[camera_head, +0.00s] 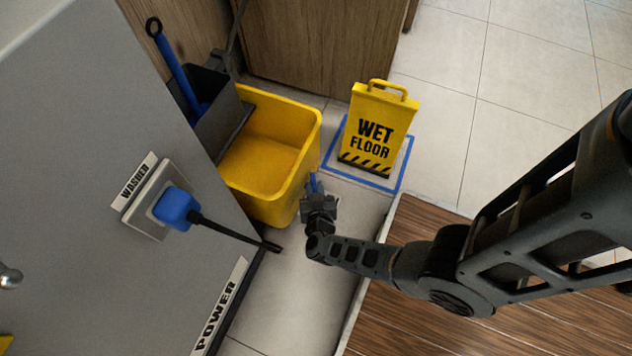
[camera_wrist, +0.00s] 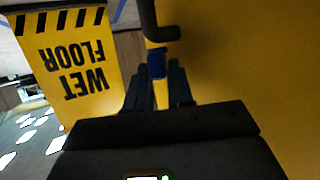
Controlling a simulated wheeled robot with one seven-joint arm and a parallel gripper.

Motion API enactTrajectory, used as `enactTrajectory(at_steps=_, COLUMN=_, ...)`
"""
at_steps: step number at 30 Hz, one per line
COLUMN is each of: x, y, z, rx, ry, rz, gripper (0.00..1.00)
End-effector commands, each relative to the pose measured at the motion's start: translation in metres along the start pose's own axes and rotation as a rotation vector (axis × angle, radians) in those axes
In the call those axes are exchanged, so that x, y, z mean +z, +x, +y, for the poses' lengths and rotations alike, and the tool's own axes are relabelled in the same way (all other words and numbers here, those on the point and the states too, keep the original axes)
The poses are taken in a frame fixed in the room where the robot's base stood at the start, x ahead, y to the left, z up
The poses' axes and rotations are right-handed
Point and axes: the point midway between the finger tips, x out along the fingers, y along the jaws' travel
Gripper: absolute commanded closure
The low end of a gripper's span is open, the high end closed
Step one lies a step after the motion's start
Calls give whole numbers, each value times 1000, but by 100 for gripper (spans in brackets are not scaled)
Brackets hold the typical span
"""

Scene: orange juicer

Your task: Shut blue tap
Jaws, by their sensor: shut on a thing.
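The blue tap (camera_head: 314,183) is a small blue piece at the right side of the yellow mop bucket (camera_head: 262,165). In the wrist view the tap's blue handle (camera_wrist: 156,64) shows between my fingertips, with a dark bent pipe (camera_wrist: 150,25) just above it in the picture. My gripper (camera_head: 317,194) is shut on the tap handle, close beside the bucket's yellow wall (camera_wrist: 240,75). The fingers hide part of the tap in the head view, and I cannot tell the handle's exact angle.
A yellow wet floor sign (camera_head: 373,130) stands inside a blue taped square, just beyond my gripper. A grey cabinet (camera_head: 80,130) with a blue plug (camera_head: 176,208) and black cable is at left. A brown slatted platform (camera_head: 420,220) lies at right. Open tile (camera_head: 530,70) shows behind.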

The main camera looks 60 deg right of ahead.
Motion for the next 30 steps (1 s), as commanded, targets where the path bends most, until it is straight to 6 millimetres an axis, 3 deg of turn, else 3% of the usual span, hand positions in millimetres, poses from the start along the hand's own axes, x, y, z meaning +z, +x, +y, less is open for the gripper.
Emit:
enactTrajectory(at_steps=9, x=0, y=1, z=-2, rx=94, ry=39, rz=1, gripper=100)
enactTrajectory(at_steps=24, x=0, y=0, z=-3, rx=106, ry=45, rz=0, gripper=100)
enactTrajectory(at_steps=25, x=0, y=0, z=-3, rx=106, ry=45, rz=0, gripper=75)
enactTrajectory(at_steps=30, x=0, y=0, z=-3, rx=105, ry=45, rz=0, gripper=59)
